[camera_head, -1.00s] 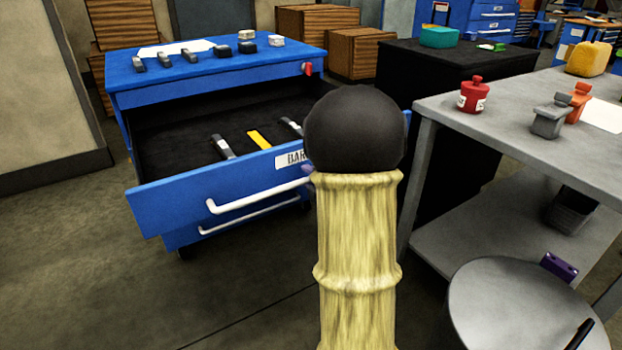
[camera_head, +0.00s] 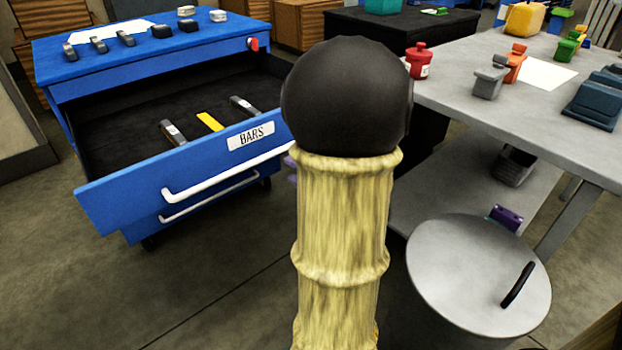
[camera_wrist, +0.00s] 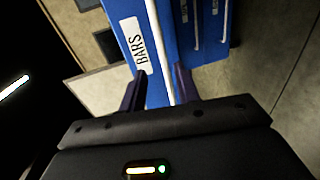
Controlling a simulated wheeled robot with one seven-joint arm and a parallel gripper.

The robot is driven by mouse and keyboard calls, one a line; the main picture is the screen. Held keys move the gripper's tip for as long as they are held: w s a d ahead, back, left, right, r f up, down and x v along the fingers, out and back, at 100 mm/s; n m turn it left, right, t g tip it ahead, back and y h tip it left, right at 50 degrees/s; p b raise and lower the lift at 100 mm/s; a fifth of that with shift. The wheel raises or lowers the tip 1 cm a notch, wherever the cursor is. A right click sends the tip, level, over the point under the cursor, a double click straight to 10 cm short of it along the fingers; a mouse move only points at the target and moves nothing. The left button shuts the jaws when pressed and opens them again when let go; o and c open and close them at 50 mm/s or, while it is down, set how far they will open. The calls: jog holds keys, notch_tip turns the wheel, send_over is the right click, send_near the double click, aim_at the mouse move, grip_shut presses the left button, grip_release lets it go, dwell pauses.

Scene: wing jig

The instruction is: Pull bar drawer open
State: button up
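The blue bar drawer (camera_head: 205,160) stands pulled well out of the blue cabinet (camera_head: 150,65). Its front carries a BARS label (camera_head: 251,135) and a white bar handle (camera_head: 225,175). Two grey bars and a yellow bar (camera_head: 210,121) lie on its dark floor. In the wrist view, the purple fingers of my gripper (camera_wrist: 158,85) are spread apart, with the white handle (camera_wrist: 160,60) showing between them, nearer the right finger. I cannot tell whether they touch it. In the head view my arm hides most of the gripper and the handle's right end.
A second drawer handle (camera_head: 210,195) shows below. To the right stand a grey workbench (camera_head: 470,110) with a red pot (camera_head: 419,61) and clamps, and a round metal drum (camera_head: 475,275) close to my arm. Floor in front of the drawer is clear.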

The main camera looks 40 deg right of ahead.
jog(key=shift+s+a+r+b, duration=0.1)
jog(key=shift+s+r+b, duration=0.1)
jog(key=shift+s+b, duration=0.8)
jog(key=shift+s+r+b, duration=0.2)
jog(key=shift+s+b, duration=0.2)
jog(key=shift+s, duration=1.15)
